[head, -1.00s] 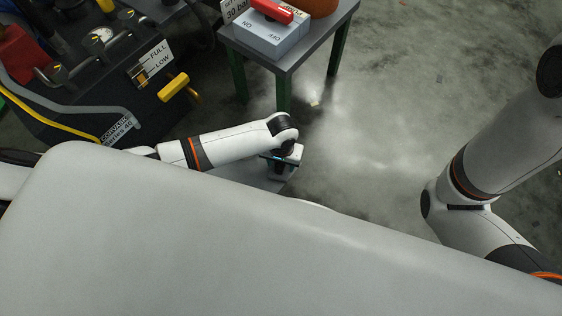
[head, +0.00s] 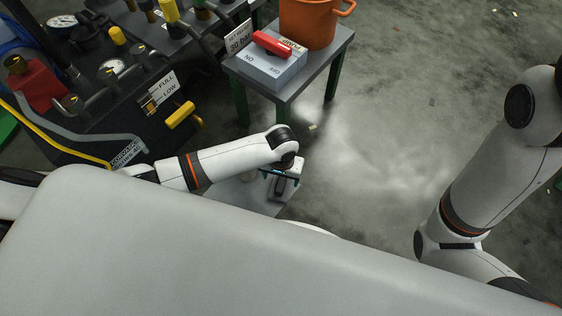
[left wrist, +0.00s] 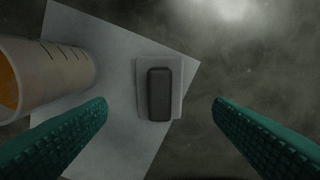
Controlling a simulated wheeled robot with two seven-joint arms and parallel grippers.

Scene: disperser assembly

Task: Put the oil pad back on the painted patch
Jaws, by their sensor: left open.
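A dark rounded block on a pale rectangular base (left wrist: 177,75), which looks like the oil pad, lies on a light grey surface (left wrist: 110,145) in the left wrist view. In the head view the pad (head: 283,188) shows below the left wrist. My left gripper (left wrist: 160,100) is open, its teal fingers apart on either side of the pad and not touching it. In the head view the left gripper (head: 281,170) is over the light surface, partly hidden by its own wrist. I cannot make out the painted patch. My right gripper is out of view.
A small table (head: 325,62) with an orange pot (head: 308,25) and a grey box (head: 270,68) stands beyond. Dark machinery (head: 110,110) stands at left. Floor to the right is open.

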